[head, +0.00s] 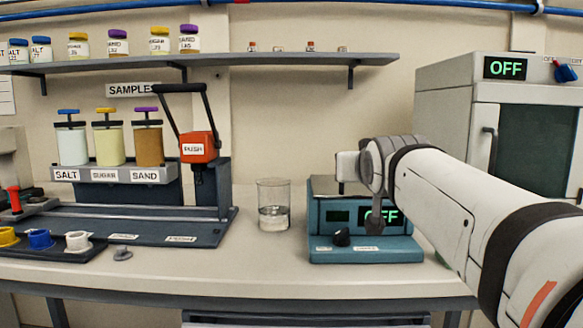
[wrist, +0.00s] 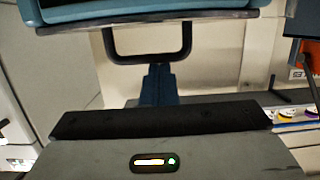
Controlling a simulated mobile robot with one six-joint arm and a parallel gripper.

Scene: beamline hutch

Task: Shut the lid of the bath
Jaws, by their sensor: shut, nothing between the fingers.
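The bath (head: 320,215) is a teal box on the bench, right of centre in the head view, with a lit OFF display and a black knob. In the wrist view, which looks upside down, a teal panel with a dark edge (wrist: 205,22) fills the top. A black U-shaped handle (wrist: 186,42) stands out from that edge. My gripper (wrist: 159,70) is shut and empty, its tips overlapping the handle's bar in the picture. I cannot tell whether they touch or how far the lid is open.
A glass beaker (head: 273,208) stands left of the bath. Further left is the sample station with an orange PUSH head (head: 199,148). A large white oven (head: 450,130) stands at the right. A shelf (head: 230,62) with jars runs above the bench.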

